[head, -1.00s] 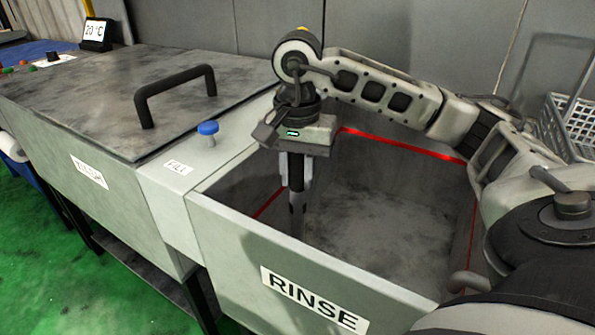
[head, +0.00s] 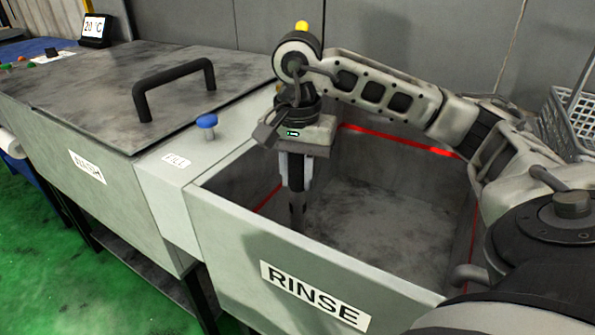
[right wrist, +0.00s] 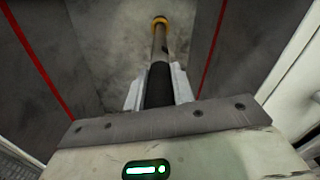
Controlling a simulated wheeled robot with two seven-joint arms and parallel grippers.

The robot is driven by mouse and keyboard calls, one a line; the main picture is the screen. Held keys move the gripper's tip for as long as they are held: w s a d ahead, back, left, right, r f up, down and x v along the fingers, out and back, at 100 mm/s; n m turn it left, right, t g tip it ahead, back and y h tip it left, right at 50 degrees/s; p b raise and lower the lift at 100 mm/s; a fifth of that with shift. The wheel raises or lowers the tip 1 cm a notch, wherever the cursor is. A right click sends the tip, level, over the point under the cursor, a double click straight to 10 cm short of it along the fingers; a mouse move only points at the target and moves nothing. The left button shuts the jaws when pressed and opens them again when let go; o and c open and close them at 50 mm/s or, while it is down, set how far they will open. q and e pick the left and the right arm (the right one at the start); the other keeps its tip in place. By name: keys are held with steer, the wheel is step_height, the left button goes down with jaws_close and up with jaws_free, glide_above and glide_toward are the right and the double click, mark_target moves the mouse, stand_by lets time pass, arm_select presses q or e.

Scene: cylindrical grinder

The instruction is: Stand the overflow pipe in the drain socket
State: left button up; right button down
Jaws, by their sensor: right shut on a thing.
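My right gripper (head: 296,184) is inside the rinse tank (head: 235,237), pointing down. It is shut on the overflow pipe (head: 297,208), which hangs about upright below the fingers. In the right wrist view the pipe (right wrist: 158,50) has a black sleeve between the two pale fingers and a grey tube beyond it. A yellow-orange ring (right wrist: 160,20) shows at the pipe's far end, by the tank floor. It may be the drain socket; I cannot tell whether the pipe's end is in it or above it. The front wall partly hides the lower pipe in the head view. My left gripper is not in view.
The tank's walls carry a red line (head: 395,140). To the left are a blue FILL knob (head: 207,125) and the wash tank's lid (head: 105,90) with a black handle. A grey wire basket (head: 568,125) stands at the right. The tank's right part is clear.

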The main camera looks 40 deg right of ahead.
arm_select(q)
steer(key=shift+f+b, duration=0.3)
steer(key=shift+b, duration=0.2)
arm_select(e)
steer(key=shift+f, duration=0.9)
arm_select(q)
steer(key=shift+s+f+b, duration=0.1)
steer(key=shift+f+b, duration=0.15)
steer(key=shift+b, duration=0.3)
arm_select(e)
steer(key=shift+f, duration=0.3)
steer(key=c, duration=0.6)
jaws_free()
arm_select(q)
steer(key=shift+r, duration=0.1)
